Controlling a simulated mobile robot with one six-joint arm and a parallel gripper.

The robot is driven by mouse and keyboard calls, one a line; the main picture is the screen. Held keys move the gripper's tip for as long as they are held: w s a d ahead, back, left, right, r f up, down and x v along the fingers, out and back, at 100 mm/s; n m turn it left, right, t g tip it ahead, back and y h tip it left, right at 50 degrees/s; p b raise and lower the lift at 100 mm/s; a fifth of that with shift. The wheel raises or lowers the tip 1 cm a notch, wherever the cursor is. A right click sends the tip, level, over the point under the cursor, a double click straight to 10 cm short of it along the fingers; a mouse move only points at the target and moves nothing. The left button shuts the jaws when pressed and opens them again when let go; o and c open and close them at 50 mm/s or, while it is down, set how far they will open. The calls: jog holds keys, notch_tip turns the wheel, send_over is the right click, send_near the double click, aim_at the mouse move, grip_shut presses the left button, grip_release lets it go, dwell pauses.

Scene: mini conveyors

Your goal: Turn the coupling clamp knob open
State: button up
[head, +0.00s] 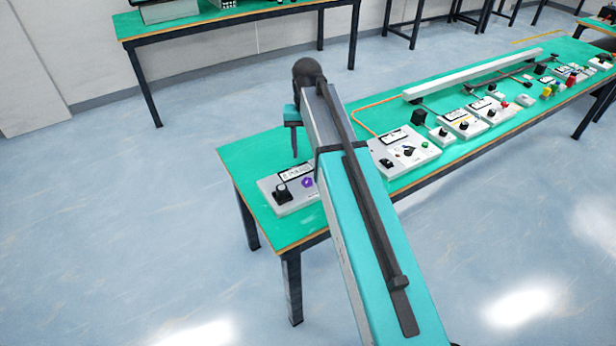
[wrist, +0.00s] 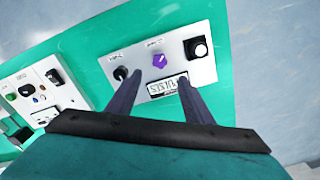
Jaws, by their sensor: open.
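A white control panel (head: 297,202) lies at the near left end of the green table; it also shows in the wrist view (wrist: 138,62). It carries a purple knob (wrist: 159,60), a small black knob (wrist: 121,73) and a larger black knob (wrist: 198,48) on a dark square base. The labels are too small to read, so I cannot tell which knob is the coupling clamp. My gripper (wrist: 160,80) is open and empty, its two fingers apart over the panel. In the head view, my gripper (head: 294,156) points down above the panel, and my arm hides part of the panel's right side.
A second white panel (head: 417,158) with knobs and buttons lies further right on the green table (head: 248,160). Several smaller boxes and a long pale bar (head: 470,76) continue along it. Another green table (head: 220,20) stands behind. Open floor surrounds the table's left end.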

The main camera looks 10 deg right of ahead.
aim_at(307, 181)
jog(key=shift+f+p, duration=1.05)
jog(key=shift+f, duration=5.1)
jog(key=c, duration=1)
